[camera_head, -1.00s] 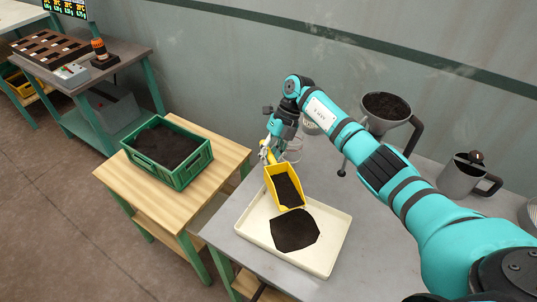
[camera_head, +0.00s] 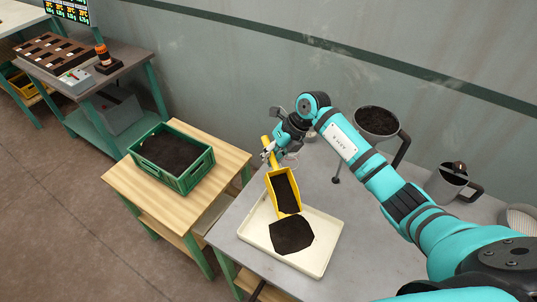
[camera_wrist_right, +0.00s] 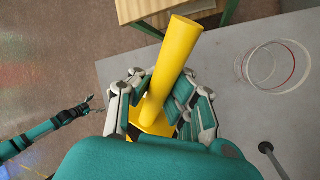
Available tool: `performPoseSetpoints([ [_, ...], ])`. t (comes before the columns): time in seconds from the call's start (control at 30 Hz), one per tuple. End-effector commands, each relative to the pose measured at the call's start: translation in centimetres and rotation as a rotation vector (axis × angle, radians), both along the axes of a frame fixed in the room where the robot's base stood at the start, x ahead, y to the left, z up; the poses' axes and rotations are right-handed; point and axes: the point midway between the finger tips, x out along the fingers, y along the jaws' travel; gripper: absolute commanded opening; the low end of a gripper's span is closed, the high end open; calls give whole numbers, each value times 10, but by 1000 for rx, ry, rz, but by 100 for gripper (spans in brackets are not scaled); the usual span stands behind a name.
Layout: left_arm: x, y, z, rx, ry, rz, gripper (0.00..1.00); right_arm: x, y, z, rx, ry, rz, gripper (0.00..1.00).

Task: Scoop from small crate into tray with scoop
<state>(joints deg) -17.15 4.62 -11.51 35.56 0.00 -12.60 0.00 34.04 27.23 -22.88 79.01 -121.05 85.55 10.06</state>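My right gripper (camera_head: 272,155) is shut on the yellow handle of the scoop (camera_head: 270,181). The handle also stands between its fingers in the right wrist view (camera_wrist_right: 173,72). The scoop holds dark granular material, and its open end is over the back part of the cream tray (camera_head: 331,246). A dark heap (camera_head: 291,235) lies in the tray just in front of the scoop's mouth. The small green crate (camera_head: 185,182), holding dark material, stands on the wooden table to the left. My left gripper is not visible in the head view; an arm part shows at the left of the wrist view.
A clear glass container (camera_wrist_right: 276,66) stands near the gripper. A funnel-like vessel (camera_head: 376,122) with dark material and a grey mug-like jug (camera_head: 446,183) stand at the right of the grey table. A gap separates the wooden table (camera_head: 225,149) from the grey one.

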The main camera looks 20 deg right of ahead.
Motion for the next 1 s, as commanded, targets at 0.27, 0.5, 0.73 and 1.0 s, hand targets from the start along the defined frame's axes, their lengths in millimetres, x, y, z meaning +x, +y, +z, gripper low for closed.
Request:
performPoseSetpoints([
  [0.27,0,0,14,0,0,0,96,-13,1,23,1,-143,0,0],
  [0.5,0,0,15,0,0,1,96,-26,-1,39,-4,-267,1,0],
  [0.73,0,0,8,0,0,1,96,-39,0,52,-4,-386,1,0],
  [1.0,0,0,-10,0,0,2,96,-58,0,66,-4,-526,1,0],
])
